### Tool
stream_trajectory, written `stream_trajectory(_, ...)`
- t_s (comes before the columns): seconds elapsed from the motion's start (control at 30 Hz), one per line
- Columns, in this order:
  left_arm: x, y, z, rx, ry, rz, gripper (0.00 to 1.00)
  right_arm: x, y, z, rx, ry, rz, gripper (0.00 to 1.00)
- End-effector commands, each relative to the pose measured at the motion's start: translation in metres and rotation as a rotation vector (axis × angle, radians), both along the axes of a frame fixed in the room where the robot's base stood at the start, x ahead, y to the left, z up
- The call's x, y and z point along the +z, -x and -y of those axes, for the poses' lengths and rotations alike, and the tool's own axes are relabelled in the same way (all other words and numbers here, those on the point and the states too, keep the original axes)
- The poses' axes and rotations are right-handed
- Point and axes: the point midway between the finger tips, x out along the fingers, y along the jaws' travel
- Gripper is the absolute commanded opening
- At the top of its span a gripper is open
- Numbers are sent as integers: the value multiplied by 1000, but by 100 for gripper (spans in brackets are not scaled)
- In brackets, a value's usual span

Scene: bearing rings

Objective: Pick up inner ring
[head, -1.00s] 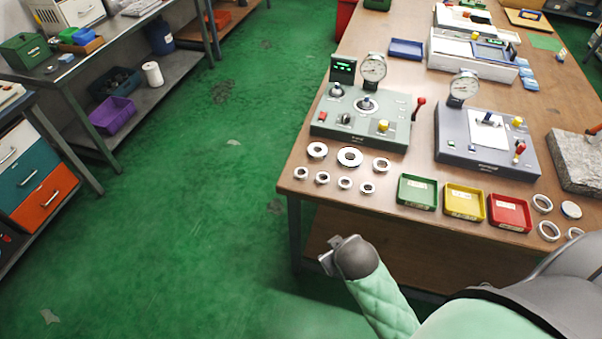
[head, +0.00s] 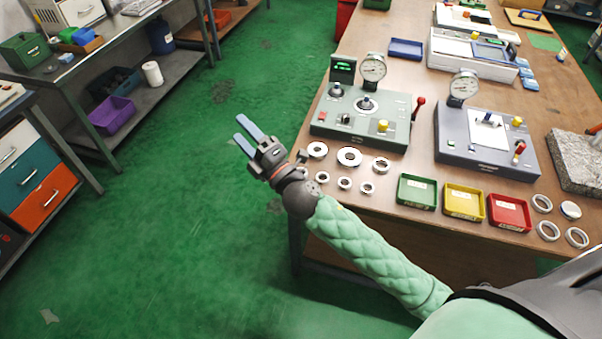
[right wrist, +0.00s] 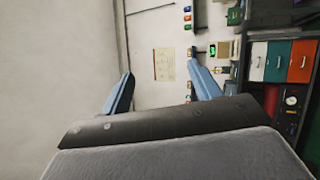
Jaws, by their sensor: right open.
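Several metal rings lie in two rows at the near left corner of the wooden table, among them a large ring (head: 349,157), a ring at the back left (head: 317,150) and small rings in front (head: 345,183). I cannot tell which are inner rings. More rings (head: 548,230) lie at the table's right front. My right gripper (head: 248,134) is open and empty, out over the green floor left of the table corner. Its blue fingers also show apart in the right wrist view (right wrist: 162,92), facing a wall. My arm hides part of the front row. My left gripper is not in view.
Green (head: 417,192), yellow (head: 464,203) and red (head: 509,212) trays stand along the table's front edge. Two gauge devices, a green-grey one (head: 365,118) and a dark grey one (head: 487,150), stand behind the rings and trays. A granite block (head: 578,165) lies at right.

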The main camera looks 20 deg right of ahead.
Motion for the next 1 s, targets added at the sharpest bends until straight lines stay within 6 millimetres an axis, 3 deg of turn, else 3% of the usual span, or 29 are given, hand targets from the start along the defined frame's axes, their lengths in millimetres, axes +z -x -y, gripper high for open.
stream_trajectory(0.1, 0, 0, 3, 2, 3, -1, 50, 18, 7, -41, 138, 220, 241, 63)
stream_trajectory(0.23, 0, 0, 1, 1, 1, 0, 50, 15, 22, -80, 292, 471, 487, 63)
stream_trajectory(0.37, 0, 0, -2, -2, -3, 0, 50, -8, 35, -104, 452, 732, 715, 63)
stream_trajectory(0.5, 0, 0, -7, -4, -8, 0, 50, -49, 40, -109, 637, 1024, 930, 63)
stream_trajectory(0.63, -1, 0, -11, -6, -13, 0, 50, -95, 33, -90, 825, 1306, 1090, 63)
stream_trajectory(0.73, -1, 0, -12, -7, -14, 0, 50, -128, 19, -59, 987, 1524, 1181, 63)
stream_trajectory(0.9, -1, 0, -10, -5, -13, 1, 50, -166, -17, 19, 1284, 1883, 1240, 63)
stream_trajectory(1.0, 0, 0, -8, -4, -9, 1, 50, -174, -37, 68, 1449, 2052, 1220, 63)
